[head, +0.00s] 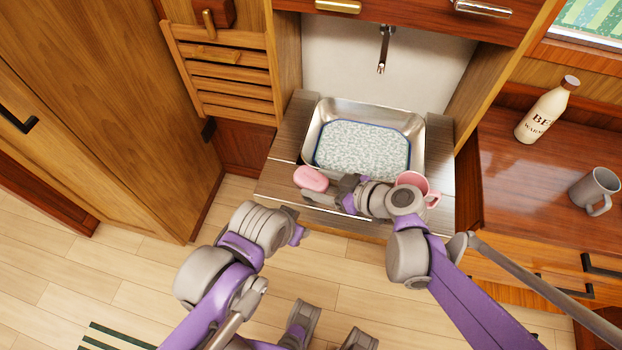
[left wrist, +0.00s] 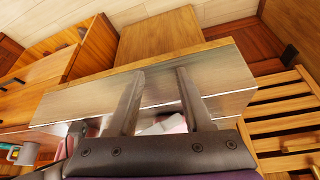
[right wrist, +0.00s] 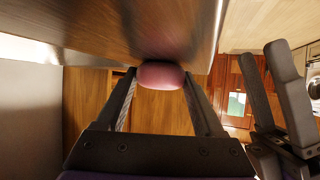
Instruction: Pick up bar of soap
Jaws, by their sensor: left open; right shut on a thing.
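The pink bar of soap (head: 311,179) is at the left front of the wooden counter, by the sink's near edge. My right gripper (head: 332,186) reaches it from the right and is shut on it. In the right wrist view the soap (right wrist: 160,75) sits between the two fingertips, close to the counter surface; I cannot tell whether it touches it. My left gripper (head: 297,228) is open in front of the counter. In the left wrist view its fingers (left wrist: 161,75) are spread, with a pink patch partly hidden behind them.
A metal sink (head: 312,133) holding a speckled grey-white pad (head: 362,148) lies behind the soap, under a tap (head: 384,50). A pink mug (head: 414,182) stands close to my right wrist. A bottle (head: 545,112) and a grey mug (head: 594,190) stand on the right counter.

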